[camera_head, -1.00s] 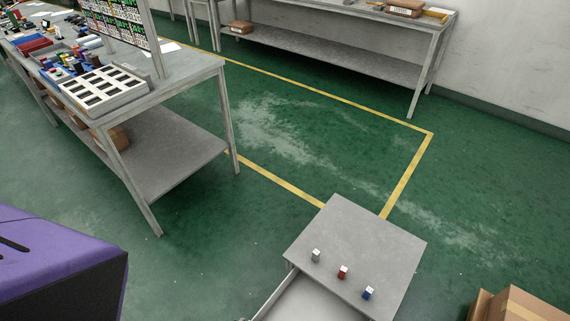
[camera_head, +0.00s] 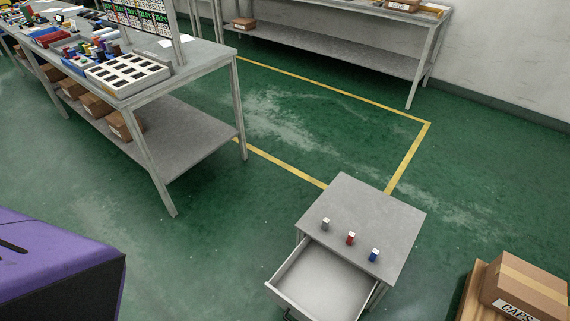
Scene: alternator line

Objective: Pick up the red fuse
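The red fuse (camera_head: 350,239) is a small block with a pale top. It stands upright on the grey top of a small cabinet (camera_head: 376,205) at the lower right of the middle. A grey fuse (camera_head: 325,224) stands to its left and a blue fuse (camera_head: 374,255) to its right, with gaps between them. All three are near the cabinet's front edge, above an open drawer (camera_head: 318,287) that looks empty. Neither of my grippers shows in the head view.
A workbench (camera_head: 192,62) with a slotted white tray (camera_head: 128,76) and coloured bins stands at the left. A cardboard box (camera_head: 524,289) sits at the lower right. Another table (camera_head: 340,49) is along the back wall. Green floor is clear between the workbench and the cabinet.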

